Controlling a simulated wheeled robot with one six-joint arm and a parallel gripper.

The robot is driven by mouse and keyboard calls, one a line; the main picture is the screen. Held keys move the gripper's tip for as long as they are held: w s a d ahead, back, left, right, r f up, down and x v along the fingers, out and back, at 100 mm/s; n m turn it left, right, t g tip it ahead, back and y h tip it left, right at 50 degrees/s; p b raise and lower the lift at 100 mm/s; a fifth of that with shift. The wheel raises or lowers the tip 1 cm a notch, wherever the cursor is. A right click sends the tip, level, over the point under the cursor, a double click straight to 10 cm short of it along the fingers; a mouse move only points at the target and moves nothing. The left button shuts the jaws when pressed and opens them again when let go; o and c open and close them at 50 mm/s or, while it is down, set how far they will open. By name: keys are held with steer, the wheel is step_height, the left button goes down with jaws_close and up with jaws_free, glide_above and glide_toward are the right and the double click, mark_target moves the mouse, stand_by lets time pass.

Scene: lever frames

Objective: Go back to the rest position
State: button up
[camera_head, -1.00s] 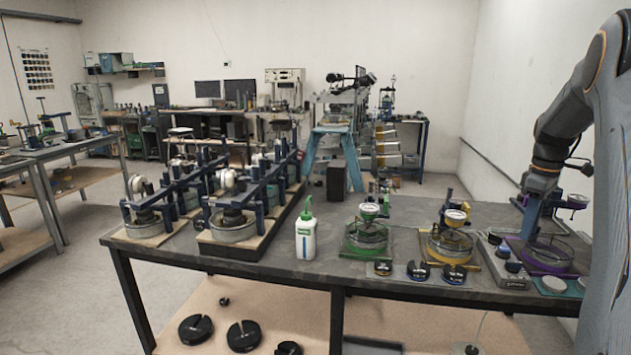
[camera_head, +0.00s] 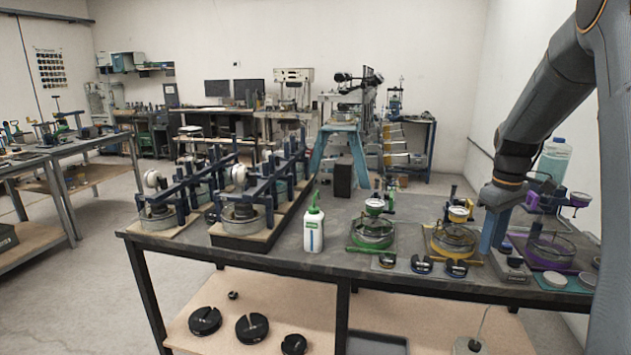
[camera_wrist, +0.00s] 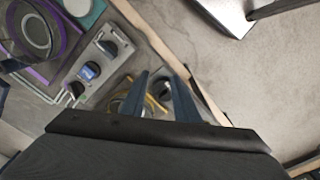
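My gripper (camera_head: 493,240) hangs from my arm at the right of the head view, low over the right part of the dark bench (camera_head: 400,283). It is just right of the yellow-based device (camera_head: 452,243) and left of the purple-based device (camera_head: 553,254). In the wrist view its two blue-grey fingers (camera_wrist: 160,82) stand apart with nothing visibly held between them. Below them show a grey panel with dark knobs (camera_wrist: 88,72) and part of the yellow device. Whether the fingertips touch anything is not clear.
A white bottle with a green cap (camera_head: 313,225) and a green-based device (camera_head: 372,233) stand left of my gripper. Small black round pieces (camera_head: 421,264) lie along the front edge. Open air is above the bench.

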steer(key=s+a+f+m, duration=0.2)
steer(key=s+a+f, duration=0.1)
steer(key=s+a, duration=0.8)
steer(key=s+a+f+m, duration=0.3)
steer(key=s+a, duration=0.9)
steer(key=a, duration=0.1)
steer(key=shift+s+a+f+t, duration=0.15)
steer(key=shift+a+f+t, duration=0.15)
steer(key=shift+t, duration=0.1)
